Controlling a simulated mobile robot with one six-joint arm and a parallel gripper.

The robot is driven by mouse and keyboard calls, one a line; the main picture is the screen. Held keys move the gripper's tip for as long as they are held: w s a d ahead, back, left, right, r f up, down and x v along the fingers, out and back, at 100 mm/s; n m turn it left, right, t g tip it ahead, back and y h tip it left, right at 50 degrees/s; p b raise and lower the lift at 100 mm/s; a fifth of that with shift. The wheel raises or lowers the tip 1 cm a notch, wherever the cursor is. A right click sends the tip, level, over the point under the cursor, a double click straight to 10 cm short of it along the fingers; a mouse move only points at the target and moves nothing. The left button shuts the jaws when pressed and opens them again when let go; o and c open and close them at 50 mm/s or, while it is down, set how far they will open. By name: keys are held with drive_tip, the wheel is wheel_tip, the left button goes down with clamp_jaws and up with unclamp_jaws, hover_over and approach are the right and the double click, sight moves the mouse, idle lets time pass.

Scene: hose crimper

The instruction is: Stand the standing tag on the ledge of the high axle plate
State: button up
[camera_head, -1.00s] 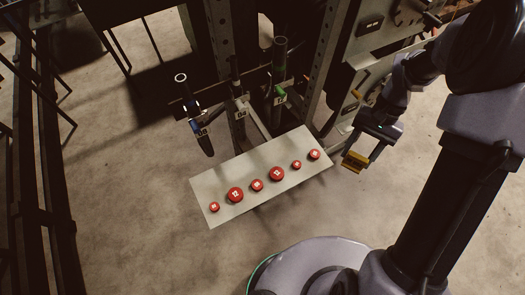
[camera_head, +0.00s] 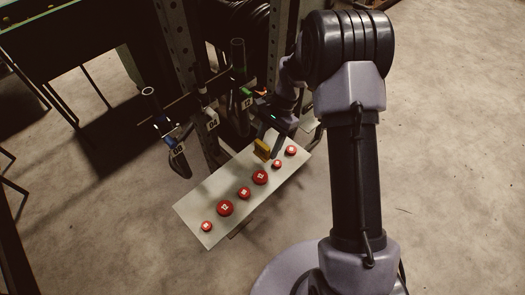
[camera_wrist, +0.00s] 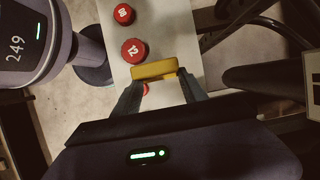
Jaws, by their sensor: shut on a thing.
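My gripper (camera_head: 272,150) is shut on a yellow tag (camera_head: 262,149), which I take to be the standing tag. In the head view it is over the far right part of a pale plate with red round pieces. In the wrist view the tag (camera_wrist: 155,69) lies crosswise between the two fingertips of my gripper (camera_wrist: 160,84), and part of a red piece shows behind it. I cannot tell the height of the tag above the plate. I cannot make out which part is the high axle plate or its ledge.
The pale plate (camera_head: 250,202) carries several red round pieces, such as a large one (camera_head: 225,208). A blue-banded holder (camera_head: 172,137) hangs at left.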

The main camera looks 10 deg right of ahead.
sight(264, 147)
drive_tip(key=shift+w+a+f, duration=0.1)
drive_tip(key=shift+w+a, duration=0.1)
drive_tip(key=shift+w, duration=0.35)
drive_tip(key=shift+w+a+f, duration=0.1)
drive_tip(key=shift+w+a, duration=0.05)
drive_tip(key=shift+w, duration=0.35)
wheel_tip(264, 147, down, 4)
drive_tip(key=b, duration=0.2)
drive_tip(key=shift+r+b, duration=0.2)
drive_tip(key=shift+b, duration=0.1)
drive_tip(key=shift+r, duration=0.2)
drive_tip(key=shift+f, duration=0.1)
drive_tip(key=o, duration=1)
drive_tip(key=shift+o, duration=0.2)
